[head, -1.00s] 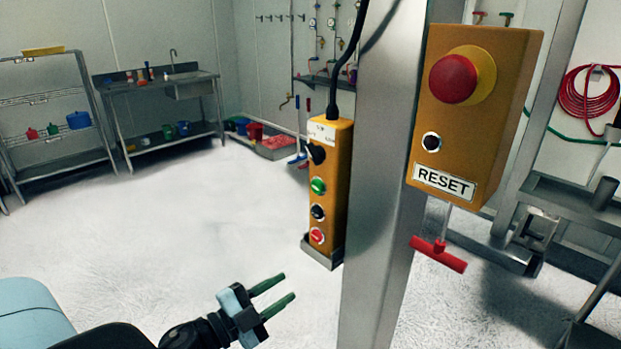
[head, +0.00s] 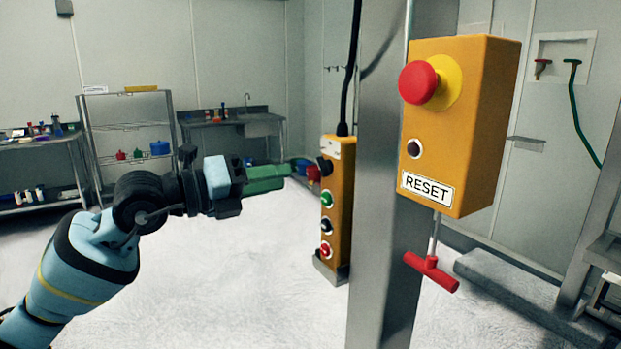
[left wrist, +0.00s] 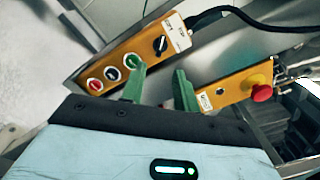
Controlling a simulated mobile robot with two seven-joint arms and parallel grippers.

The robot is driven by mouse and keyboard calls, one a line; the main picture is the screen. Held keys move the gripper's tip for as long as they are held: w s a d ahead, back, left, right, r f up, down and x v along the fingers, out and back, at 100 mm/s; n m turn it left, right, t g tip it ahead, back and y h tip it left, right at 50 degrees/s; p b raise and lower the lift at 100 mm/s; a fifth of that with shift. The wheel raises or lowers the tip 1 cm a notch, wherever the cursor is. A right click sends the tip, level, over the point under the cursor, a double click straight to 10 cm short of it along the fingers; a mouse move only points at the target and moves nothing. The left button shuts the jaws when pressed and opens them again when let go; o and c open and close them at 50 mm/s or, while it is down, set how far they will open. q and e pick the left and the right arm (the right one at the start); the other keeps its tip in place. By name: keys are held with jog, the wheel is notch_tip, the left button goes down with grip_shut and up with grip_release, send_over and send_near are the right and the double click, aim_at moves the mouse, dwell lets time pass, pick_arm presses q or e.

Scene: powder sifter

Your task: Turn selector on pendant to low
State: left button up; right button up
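The yellow pendant (head: 341,215) hangs on a black cable beside the steel post. Its black selector knob (head: 325,166) is at the top, below a white label, with green, black and red buttons under it. In the left wrist view the selector (left wrist: 160,45) has a light pointer line; its label is too small to read. My left gripper (head: 289,173) is at about selector height, left of the pendant and apart from it. In the left wrist view its two green fingers (left wrist: 158,80) stand apart with nothing between them. My right gripper is not in view.
A yellow reset box (head: 455,125) with a red emergency button is mounted on the steel post (head: 385,230), right of the pendant. A red T-handle (head: 431,270) hangs below it. The floor left of the pendant is clear; shelves and a sink bench stand behind.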

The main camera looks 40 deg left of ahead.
aim_at(319, 167)
pick_arm(q)
jog(key=shift+a+r+y, duration=0.3)
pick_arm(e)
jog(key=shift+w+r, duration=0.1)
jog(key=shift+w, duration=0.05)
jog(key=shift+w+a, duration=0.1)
